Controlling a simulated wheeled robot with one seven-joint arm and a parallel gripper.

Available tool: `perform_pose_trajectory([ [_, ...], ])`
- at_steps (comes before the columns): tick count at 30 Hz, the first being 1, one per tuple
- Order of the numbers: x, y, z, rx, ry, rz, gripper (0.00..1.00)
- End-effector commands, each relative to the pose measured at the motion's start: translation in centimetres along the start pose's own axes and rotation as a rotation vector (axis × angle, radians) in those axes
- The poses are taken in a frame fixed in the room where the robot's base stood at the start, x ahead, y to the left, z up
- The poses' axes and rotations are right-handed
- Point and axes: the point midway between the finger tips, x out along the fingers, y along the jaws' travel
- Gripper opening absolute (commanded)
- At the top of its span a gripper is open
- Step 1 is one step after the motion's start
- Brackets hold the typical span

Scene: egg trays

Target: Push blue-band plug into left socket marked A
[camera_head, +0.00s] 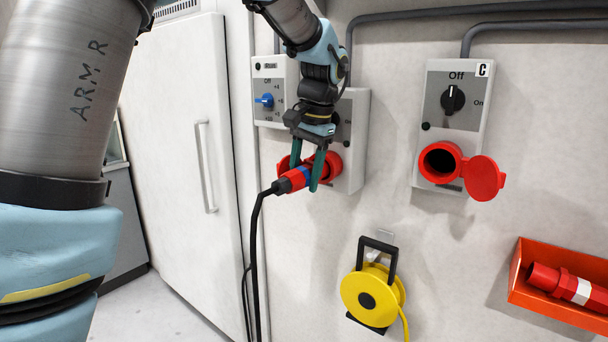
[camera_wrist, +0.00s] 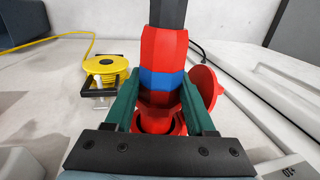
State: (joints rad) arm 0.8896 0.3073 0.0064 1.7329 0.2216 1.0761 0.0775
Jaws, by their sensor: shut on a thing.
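The red plug with the blue band (camera_head: 298,178) is held between the green fingers of my gripper (camera_head: 316,172), in front of the left socket (camera_head: 333,163). Its black cable hangs down. In the wrist view the plug (camera_wrist: 163,48) sits between both fingers, with its blue band (camera_wrist: 162,80) showing. The red socket ring (camera_wrist: 178,127) shows beyond it with a dark opening partly visible, and the open red lid (camera_wrist: 205,84) is beside it. The plug's front end is at or near the opening; I cannot tell whether it is inside. My gripper hides any letter on this socket box.
Socket box C (camera_head: 452,120) on the right has its red lid open. A yellow cable reel (camera_head: 372,296) hangs below. An orange bin (camera_head: 545,306) holds a red plug with a white band (camera_head: 572,287). A box with a blue knob (camera_head: 266,99) is left of my gripper.

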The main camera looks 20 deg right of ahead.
Motion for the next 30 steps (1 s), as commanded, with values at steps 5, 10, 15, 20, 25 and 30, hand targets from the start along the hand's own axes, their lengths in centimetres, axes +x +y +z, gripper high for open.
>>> perform_pose_trajectory([
  [5, -0.1, 0.0, -0.3, 0.000, 0.001, 0.000, 0.00],
  [10, -0.1, 0.0, -0.7, 0.000, 0.001, 0.000, 0.00],
  [15, -0.1, 0.0, -1.0, 0.000, 0.001, 0.000, 0.00],
  [20, -0.1, 0.0, -1.3, 0.000, 0.001, 0.000, 0.00],
  [25, -0.1, 0.0, -1.6, 0.000, 0.002, 0.000, 0.00],
  [30, -0.1, 0.0, -1.6, 0.000, 0.002, 0.000, 0.00],
])
